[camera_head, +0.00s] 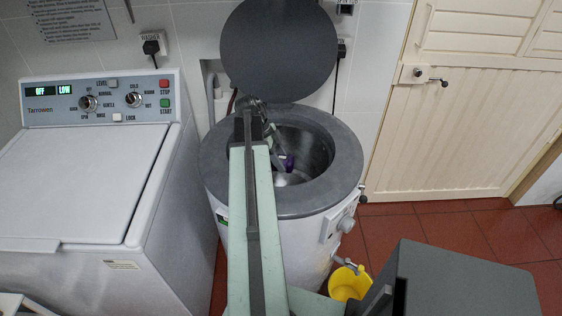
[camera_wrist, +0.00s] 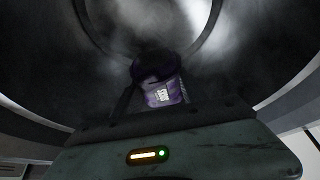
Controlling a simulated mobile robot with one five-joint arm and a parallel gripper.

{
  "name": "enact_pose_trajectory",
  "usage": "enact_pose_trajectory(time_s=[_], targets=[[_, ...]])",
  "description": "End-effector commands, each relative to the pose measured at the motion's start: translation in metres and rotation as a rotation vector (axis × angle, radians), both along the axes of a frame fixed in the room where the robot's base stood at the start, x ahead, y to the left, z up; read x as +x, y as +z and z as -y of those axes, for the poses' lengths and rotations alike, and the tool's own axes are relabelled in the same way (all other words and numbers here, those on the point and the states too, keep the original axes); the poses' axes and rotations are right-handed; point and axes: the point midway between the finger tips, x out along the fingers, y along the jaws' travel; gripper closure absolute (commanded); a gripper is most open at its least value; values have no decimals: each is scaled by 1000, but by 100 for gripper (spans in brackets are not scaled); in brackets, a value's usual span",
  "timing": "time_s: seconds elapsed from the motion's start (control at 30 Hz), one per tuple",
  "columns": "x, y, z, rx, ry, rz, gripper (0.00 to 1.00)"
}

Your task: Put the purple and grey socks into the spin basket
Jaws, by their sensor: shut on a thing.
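The spin basket (camera_head: 316,150) is the metal drum inside a round white machine with a wide grey rim. Its dark lid stands open. My arm reaches over the front rim, and my gripper (camera_head: 281,160) is down inside the opening. It is shut on a purple sock (camera_head: 289,163), of which only a small patch shows in the head view. In the wrist view the purple sock (camera_wrist: 162,93), with a pale printed patch, sits between the fingers of my gripper (camera_wrist: 158,86). Dark, blurred drum walls surround it. I cannot make out a grey sock.
A white washer (camera_head: 85,185) with a control panel stands to the left, close beside the round machine. The raised lid (camera_head: 279,45) stands behind the opening. A yellow bucket (camera_head: 349,284) is below the spout at the front right. Red floor (camera_head: 440,225) lies open to the right.

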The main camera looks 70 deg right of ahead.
Motion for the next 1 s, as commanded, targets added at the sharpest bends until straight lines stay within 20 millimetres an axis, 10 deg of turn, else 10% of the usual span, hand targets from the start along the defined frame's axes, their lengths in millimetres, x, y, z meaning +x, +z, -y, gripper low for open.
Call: enact_pose_trajectory(time_s=[0.4,0.83,0.87,1.0], targets=[[0,-75,0,0,0,0,100],[0,-84,0,0,0,0,100],[0,-84,0,0,0,0,43],[0,-84,0,0,0,0,26]])
